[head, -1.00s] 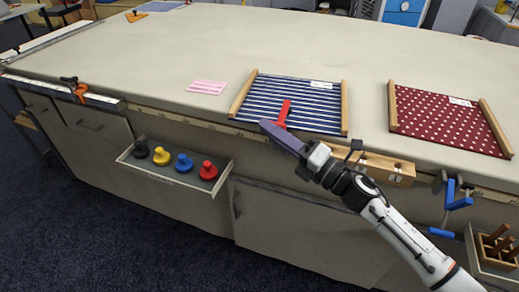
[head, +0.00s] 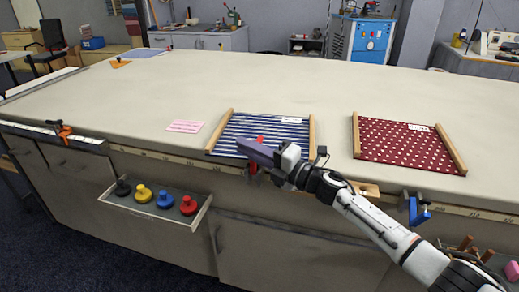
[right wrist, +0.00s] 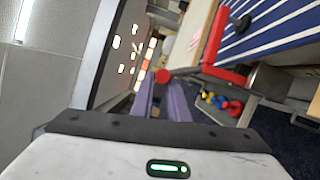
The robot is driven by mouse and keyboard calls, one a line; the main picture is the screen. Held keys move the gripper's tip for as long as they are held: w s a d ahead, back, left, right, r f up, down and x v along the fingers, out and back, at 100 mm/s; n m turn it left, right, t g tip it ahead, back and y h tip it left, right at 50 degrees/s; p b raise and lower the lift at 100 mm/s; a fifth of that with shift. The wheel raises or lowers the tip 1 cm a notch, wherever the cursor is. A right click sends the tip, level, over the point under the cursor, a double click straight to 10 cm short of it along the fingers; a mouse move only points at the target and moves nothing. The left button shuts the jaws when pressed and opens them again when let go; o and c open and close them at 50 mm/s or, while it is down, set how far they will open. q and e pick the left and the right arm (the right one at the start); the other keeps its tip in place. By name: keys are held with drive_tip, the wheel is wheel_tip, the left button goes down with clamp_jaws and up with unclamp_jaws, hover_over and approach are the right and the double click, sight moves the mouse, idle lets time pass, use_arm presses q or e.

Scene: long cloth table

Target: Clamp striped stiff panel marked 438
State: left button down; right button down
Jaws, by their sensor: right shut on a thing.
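The striped panel (head: 240,131), blue and white between two wooden side bars, lies flat at the table's front edge. Its white label (head: 291,120) is too small to read. A red clamp (head: 254,168) sits at the panel's front edge; its red bar also shows beside the stripes in the right wrist view (right wrist: 222,73). My right gripper (head: 244,147) is in front of the panel's front edge, its purple fingers shut on the red clamp, with a round red end (right wrist: 162,76) between the fingertips. The fingers hide part of the clamp. My left gripper is out of view.
A red dotted panel (head: 400,140) lies to the right. A pink card (head: 185,126) lies to the left. Below the edge, an open tray (head: 150,211) holds several coloured knobs. A blue clamp (head: 418,211) hangs at the right front.

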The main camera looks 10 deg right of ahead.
drive_tip(key=shift+w+d+r+m+t+h, duration=0.4)
drive_tip(key=shift+w+d+r+t, duration=0.2)
drive_tip(key=shift+w+d+r, duration=0.35)
drive_tip(key=c, duration=1.9)
unclamp_jaws()
drive_tip(key=shift+w+f, duration=0.15)
drive_tip(key=shift+f, duration=0.05)
drive_tip(key=shift+o, duration=0.9)
drive_tip(key=shift+w+f, duration=0.1)
drive_tip(key=shift+w, duration=0.05)
drive_tip(key=s+a+v, duration=0.1)
drive_tip(key=v, duration=0.8)
drive_tip(key=shift+s+f+n+g+y+b, duration=0.3)
drive_tip(key=shift+s+f+g, duration=0.1)
drive_tip(key=shift+s, duration=0.1)
drive_tip(key=shift+a, duration=0.1)
